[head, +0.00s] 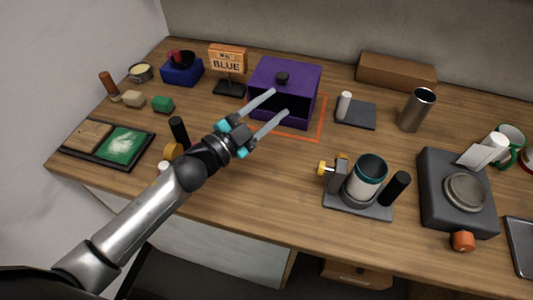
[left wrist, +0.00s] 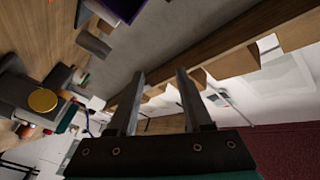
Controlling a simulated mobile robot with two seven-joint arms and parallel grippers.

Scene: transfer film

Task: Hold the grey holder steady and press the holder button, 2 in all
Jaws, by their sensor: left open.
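The grey holder (head: 338,204) stands right of centre on the table in the head view. My right gripper is not in view.
The purple box (head: 284,80) stands at the back inside an orange outline. A black cylinder (head: 395,188) stands at the holder's right. A dark scale-like block (head: 440,205) and a steel cup (head: 417,109) are farther right. Bare table lies between box and holder.

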